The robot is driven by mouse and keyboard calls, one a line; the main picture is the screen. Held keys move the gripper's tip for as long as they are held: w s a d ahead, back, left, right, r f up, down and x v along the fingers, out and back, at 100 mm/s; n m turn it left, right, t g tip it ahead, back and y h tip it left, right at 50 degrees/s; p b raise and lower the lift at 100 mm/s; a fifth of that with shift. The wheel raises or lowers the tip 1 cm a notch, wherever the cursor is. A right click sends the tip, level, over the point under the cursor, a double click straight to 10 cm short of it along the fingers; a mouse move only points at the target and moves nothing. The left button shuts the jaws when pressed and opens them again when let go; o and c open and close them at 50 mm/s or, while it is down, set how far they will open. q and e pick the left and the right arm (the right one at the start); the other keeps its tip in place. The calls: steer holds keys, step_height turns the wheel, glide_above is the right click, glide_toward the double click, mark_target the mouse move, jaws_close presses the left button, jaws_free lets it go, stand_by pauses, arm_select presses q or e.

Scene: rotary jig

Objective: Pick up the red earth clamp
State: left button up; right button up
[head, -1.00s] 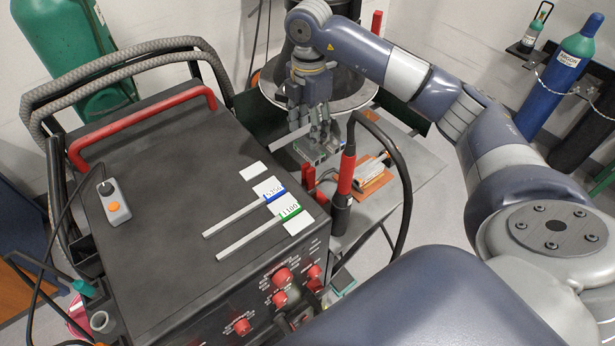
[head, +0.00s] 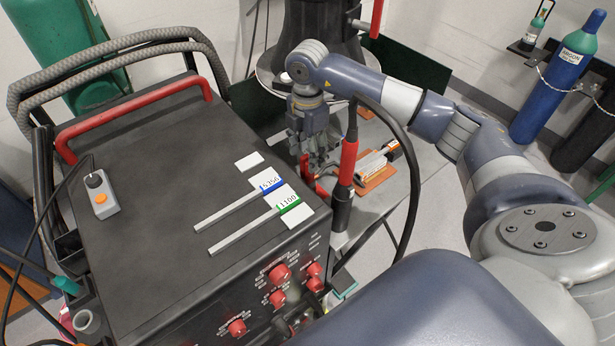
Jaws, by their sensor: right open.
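A red piece that looks like the earth clamp (head: 308,176) is on the grey bench between the welding machine and the torch. It is small and partly hidden, so its full shape cannot be told. My right gripper (head: 318,164) points down just above and behind it, with open fingers. The fingers overlap the red piece's upper area in the picture; whether they touch it cannot be told. My left gripper is out of view.
A red-and-black torch (head: 347,165) with an arching black cable stands close right of the gripper. An orange pad (head: 378,178) with a tool lies beyond it. The black welding machine (head: 150,190) fills the left. The dark jig column (head: 320,28) stands behind.

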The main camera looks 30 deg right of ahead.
mark_target(307, 167)
steer(key=shift+f+p, duration=0.45)
steer(key=shift+f, duration=0.1)
steer(key=f+p, duration=0.1)
steer(key=f, duration=0.2)
steer(key=shift+s+a+f+p, duration=0.15)
steer(key=shift+s+f+p, duration=0.1)
steer(key=shift+p, duration=0.15)
steer(key=shift+w+f, duration=0.15)
steer(key=shift+f, duration=0.35)
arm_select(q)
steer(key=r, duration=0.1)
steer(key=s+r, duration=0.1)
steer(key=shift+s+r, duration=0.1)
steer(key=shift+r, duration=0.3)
arm_select(e)
steer(key=shift+r, duration=0.1)
jaws_close()
